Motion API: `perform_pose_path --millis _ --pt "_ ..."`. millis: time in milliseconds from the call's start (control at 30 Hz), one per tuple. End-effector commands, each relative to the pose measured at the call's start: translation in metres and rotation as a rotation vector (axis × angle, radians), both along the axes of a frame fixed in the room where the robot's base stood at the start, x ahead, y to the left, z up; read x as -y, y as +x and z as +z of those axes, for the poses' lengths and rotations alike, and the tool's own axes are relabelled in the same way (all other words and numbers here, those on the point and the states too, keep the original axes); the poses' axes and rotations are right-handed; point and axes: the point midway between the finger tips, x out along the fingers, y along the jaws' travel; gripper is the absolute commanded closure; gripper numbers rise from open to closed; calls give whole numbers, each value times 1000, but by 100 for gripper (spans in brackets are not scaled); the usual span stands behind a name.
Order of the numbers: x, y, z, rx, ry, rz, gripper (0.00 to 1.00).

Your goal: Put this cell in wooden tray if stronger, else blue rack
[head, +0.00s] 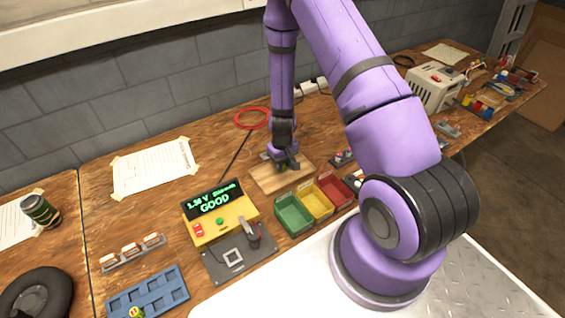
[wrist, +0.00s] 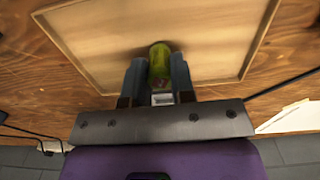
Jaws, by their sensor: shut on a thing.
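My gripper (head: 284,161) is over the wooden tray (head: 267,184), fingers pointing down. In the wrist view, my gripper (wrist: 158,76) is shut on a yellow-green cell (wrist: 160,62), with one finger on each side. The wooden tray (wrist: 110,62) fills the ground under it, with its raised rim around. I cannot tell whether the cell touches the tray floor. The blue rack (head: 165,290) lies at the front left of the bench, with a yellow-green cell (head: 135,312) at its near edge. The yellow tester (head: 238,214) has a lit green display reading GOOD and a voltage that looks like 1.30 V.
Green (head: 294,215), yellow (head: 315,201) and red (head: 335,188) bins stand just in front of the tray. A grey plate with a black clamp (head: 250,236) lies before the tester. A dark can (head: 40,210) stands at far left. A red cable ring (head: 252,118) lies behind.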

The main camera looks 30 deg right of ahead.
Motion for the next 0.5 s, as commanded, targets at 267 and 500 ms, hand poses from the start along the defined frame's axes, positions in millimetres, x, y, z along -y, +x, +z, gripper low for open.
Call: perform_pose_path --millis 267,500 --pt "0 0 -3 0 0 -1 100" --pt "0 0 -5 0 0 -1 100"
